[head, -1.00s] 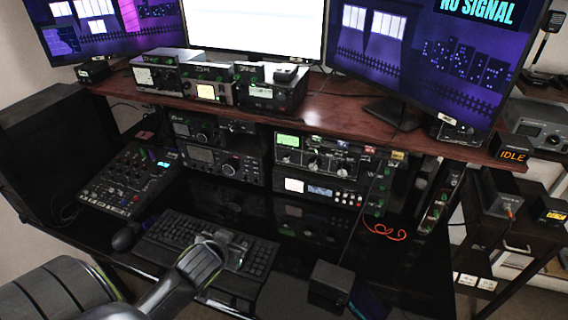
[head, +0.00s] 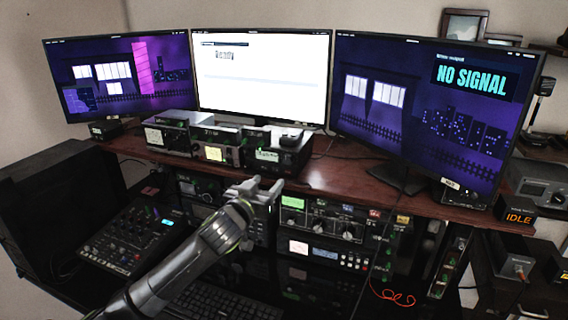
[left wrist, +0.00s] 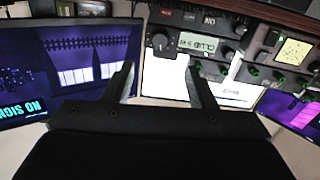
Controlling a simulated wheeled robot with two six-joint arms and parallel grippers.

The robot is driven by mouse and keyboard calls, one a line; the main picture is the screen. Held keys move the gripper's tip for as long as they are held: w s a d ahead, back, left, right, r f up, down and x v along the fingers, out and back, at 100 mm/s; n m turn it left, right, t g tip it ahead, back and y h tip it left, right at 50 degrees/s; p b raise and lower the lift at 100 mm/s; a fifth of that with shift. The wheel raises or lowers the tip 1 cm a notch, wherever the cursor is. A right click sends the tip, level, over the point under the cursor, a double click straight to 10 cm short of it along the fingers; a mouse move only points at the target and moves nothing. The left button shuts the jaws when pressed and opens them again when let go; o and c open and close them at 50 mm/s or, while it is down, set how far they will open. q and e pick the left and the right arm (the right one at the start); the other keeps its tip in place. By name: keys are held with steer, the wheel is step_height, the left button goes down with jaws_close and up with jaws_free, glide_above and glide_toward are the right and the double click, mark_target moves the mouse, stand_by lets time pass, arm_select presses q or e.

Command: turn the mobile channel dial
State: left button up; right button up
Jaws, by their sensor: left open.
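A small radio (head: 277,153) with a pale display stands at the right end of the row on the wooden shelf. In the left wrist view, where the scene appears upside down, this radio shows a lit display (left wrist: 197,45) with a round black knob (left wrist: 160,41) beside it. No readable label shows which knob is the mobile channel dial. My left gripper (head: 261,186) is open and empty, in front of and below the shelf radios in the head view. Its two fingers (left wrist: 160,70) stand apart in the left wrist view, near the knob but not visibly touching it. My right gripper is not in view.
Two more radios (head: 214,153) stand to the left on the shelf (head: 345,182). Below it are larger rack units (head: 325,250), partly behind my left arm. Three monitors (head: 262,68) stand behind. A mixer (head: 130,235) and keyboard (head: 215,305) lie on the desk.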

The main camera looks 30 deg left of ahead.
mark_target(287, 161)
arm_select(q)
steer(key=w+p, duration=0.1)
steer(key=w, duration=0.2)
steer(key=w+a, duration=0.1)
steer(key=w, duration=0.3)
steer(key=w+a+p, duration=0.1)
steer(key=w, duration=0.3)
steer(key=shift+w+p, duration=0.1)
steer(key=shift+p, duration=0.2)
steer(key=shift+c, duration=0.3)
steer(key=c, duration=0.9)
